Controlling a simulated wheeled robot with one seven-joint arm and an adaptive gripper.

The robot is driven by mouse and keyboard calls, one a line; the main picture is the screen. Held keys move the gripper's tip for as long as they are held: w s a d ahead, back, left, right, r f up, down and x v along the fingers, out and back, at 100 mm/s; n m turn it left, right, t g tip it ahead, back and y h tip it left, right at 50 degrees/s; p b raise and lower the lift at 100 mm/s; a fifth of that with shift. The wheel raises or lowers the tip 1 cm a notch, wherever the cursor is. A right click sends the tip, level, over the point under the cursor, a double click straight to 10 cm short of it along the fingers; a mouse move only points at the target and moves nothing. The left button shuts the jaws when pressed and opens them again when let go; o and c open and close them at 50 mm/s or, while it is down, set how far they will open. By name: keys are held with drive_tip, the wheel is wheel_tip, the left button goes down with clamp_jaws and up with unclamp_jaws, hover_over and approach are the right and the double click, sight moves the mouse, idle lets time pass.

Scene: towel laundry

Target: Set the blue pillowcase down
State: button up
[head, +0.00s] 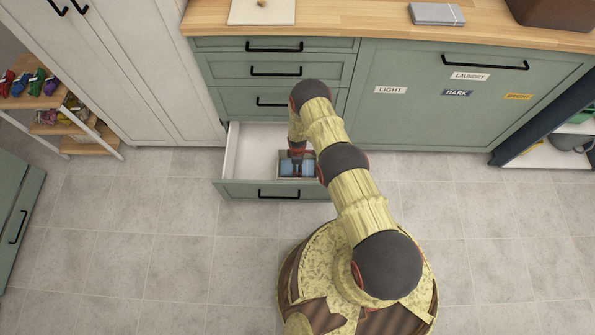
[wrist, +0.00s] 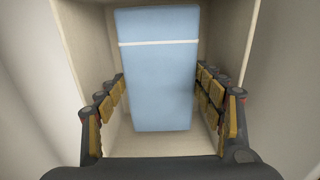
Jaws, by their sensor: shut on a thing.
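The blue pillowcase (wrist: 158,85) is a folded light-blue block with a white stripe, standing between my fingers in the wrist view. My gripper (wrist: 160,105) is shut on it, with a finger along each side. In the head view my gripper (head: 297,160) reaches down into the open bottom drawer (head: 243,150). The pillowcase (head: 288,168) shows there as a blue patch within a small beige box (head: 297,177) at the drawer's right. Box walls surround it in the wrist view. My fingers and arm hide part of it, and I cannot tell whether it touches the box floor.
The left part of the drawer looks empty. Closed green drawers (head: 275,70) rise above it under a wooden counter (head: 350,20). A labelled laundry front (head: 450,110) is closed at right. A white cabinet (head: 150,80) and shoe rack (head: 60,120) stand left.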

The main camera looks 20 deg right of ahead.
drive_tip(key=shift+f+b, duration=0.75)
drive_tip(key=shift+f, duration=1.15)
drive_tip(key=shift+f, duration=0.1)
drive_tip(key=o, duration=0.9)
drive_tip(key=shift+f, duration=0.1)
wheel_tip(320, 180, up, 12)
drive_tip(key=p, duration=0.4)
drive_tip(key=shift+r+p, duration=0.2)
drive_tip(key=shift+p, duration=0.15)
